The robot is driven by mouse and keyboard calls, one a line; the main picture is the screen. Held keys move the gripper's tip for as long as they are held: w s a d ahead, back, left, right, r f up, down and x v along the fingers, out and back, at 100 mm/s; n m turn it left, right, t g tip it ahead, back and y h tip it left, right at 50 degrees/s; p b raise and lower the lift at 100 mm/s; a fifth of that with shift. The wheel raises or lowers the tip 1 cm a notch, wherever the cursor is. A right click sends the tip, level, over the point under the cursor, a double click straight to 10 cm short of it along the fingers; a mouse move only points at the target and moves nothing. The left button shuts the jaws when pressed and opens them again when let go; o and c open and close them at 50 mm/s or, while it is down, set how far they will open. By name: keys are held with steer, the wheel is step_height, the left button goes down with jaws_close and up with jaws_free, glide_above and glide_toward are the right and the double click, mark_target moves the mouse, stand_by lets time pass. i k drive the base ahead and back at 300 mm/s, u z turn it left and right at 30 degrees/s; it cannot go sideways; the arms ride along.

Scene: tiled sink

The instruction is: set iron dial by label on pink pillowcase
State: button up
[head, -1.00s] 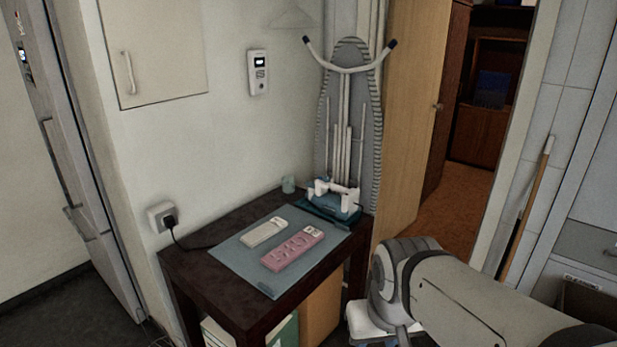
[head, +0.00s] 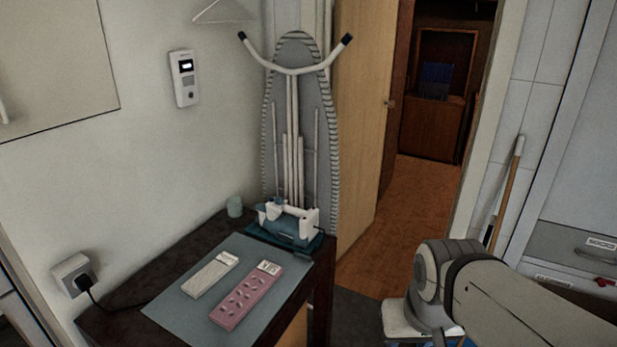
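A folded pink pillowcase (head: 246,298) with a darker pattern lies on a grey-blue mat (head: 190,314) on the dark table. A small white label (head: 269,267) sits at its far end; its marks are too small to read. The iron (head: 288,222), blue-grey and white, rests on a dark teal pad (head: 262,236) at the table's back right corner. Its dial cannot be made out. My arm enters from the lower right, well apart from the table. My gripper is not clearly visible; the arm's lower end is cut off by the bottom edge.
A folded whitish cloth (head: 211,274) lies left of the pillowcase. A pale cup (head: 235,206) stands behind the mat. An ironing board (head: 297,130) leans upright behind the iron. A plugged cord (head: 115,304) runs from the wall socket (head: 73,275). A white stool (head: 402,318) is under my arm.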

mark_target(279, 201)
steer(key=z, duration=0.25)
steer(key=i, duration=1.3)
steer(key=u, duration=0.65)
